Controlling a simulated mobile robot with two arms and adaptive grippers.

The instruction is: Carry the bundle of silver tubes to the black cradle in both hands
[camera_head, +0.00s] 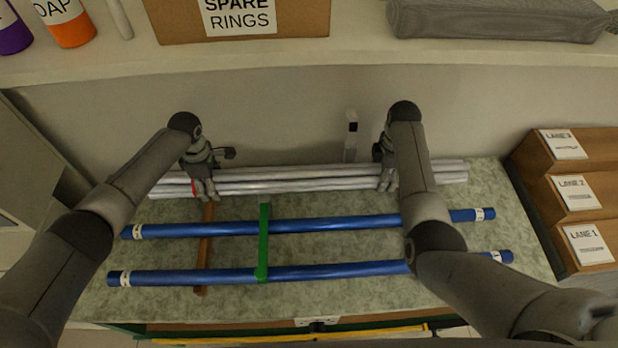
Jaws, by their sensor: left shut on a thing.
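The bundle of silver tubes (295,180) lies lengthwise across the back of the counter, close to the wall. My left gripper (205,190) is shut on the bundle near its left end. My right gripper (387,180) is at the bundle right of its middle, its fingers partly hidden behind my own forearm, so I cannot tell whether it is shut. I cannot make out a black cradle in this view.
Brown lane bins (528,165) stand at the right. A shelf (350,52) with a spare rings box (170,25) overhangs the back.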

